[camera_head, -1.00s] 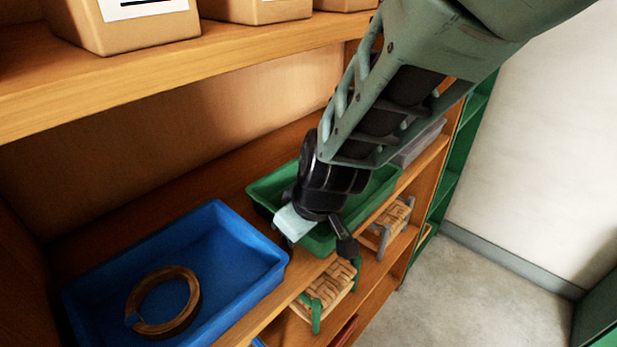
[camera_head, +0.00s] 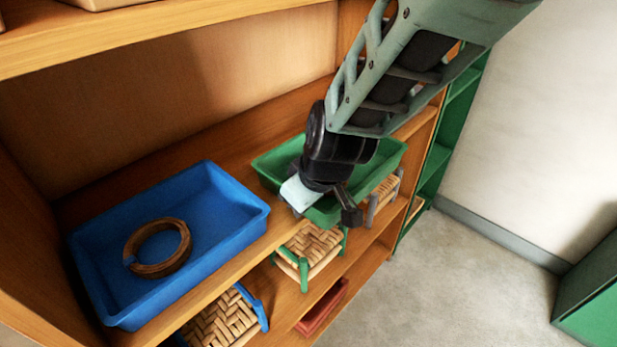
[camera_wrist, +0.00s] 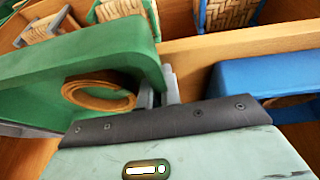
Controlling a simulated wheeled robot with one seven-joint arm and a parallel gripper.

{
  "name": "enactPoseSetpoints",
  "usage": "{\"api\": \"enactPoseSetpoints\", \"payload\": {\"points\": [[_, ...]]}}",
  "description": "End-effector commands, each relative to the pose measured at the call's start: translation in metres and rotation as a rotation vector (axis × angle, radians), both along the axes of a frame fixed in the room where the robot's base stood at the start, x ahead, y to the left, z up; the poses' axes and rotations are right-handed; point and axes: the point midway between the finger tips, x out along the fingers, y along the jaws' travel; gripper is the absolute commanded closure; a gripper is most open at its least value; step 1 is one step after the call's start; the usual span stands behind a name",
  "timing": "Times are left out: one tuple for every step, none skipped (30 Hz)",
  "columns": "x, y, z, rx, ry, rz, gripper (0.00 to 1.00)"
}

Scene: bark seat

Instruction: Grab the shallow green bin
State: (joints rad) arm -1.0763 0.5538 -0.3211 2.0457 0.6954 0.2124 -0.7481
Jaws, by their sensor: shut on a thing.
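The shallow green bin (camera_head: 277,161) sits on the wooden shelf, right of a blue bin, in the head view. My gripper (camera_head: 325,207) is at its front wall, partly covering it. In the wrist view the green bin (camera_wrist: 60,62) fills the left side, and a coiled brown ring (camera_wrist: 98,94) lies inside it. My gripper (camera_wrist: 168,88) is shut on the bin's wall near a corner. The contact itself is partly hidden behind the gripper body.
The blue bin (camera_head: 219,190) stands close on the left with a brown ring (camera_head: 160,247) in it. Small woven stools (camera_head: 309,243) and a red bin (camera_head: 322,307) are on the shelf below. An upper shelf (camera_head: 150,38) runs overhead. Open floor (camera_head: 440,275) lies to the right.

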Motion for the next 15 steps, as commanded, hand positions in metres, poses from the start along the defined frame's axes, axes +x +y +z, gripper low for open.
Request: {"api": "enactPoseSetpoints", "payload": {"points": [[0.0002,-0.0003,0.0000,0.000,0.000,-0.001,1.00],[0.0002,-0.0003,0.0000,0.000,0.000,-0.001,0.89],[0.0001,-0.0003,-0.0001,0.000,0.000,-0.001,0.78],[0.0002,-0.0003,0.0000,0.000,0.000,-0.001,0.70],[0.0002,-0.0003,0.0000,0.000,0.000,-0.001,0.69],[0.0002,-0.0003,0.0000,0.000,0.000,-0.001,0.69],[0.0002,-0.0003,0.0000,0.000,0.000,-0.001,0.69],[0.0002,-0.0003,0.0000,0.000,0.000,-0.001,0.69],[0.0002,-0.0003,0.0001,0.000,0.000,-0.001,0.69],[0.0002,-0.0003,0.0001,0.000,0.000,-0.001,0.69],[0.0002,-0.0003,0.0001,0.000,0.000,-0.001,0.69],[0.0000,-0.0002,0.0004,0.000,0.000,0.000,0.69],[-0.0001,-0.0004,0.0012,0.000,0.000,0.000,0.69],[-0.0004,-0.0006,0.0024,0.001,-0.001,0.000,0.69],[-0.0011,-0.0010,0.0051,0.001,-0.001,0.001,0.69]]}}
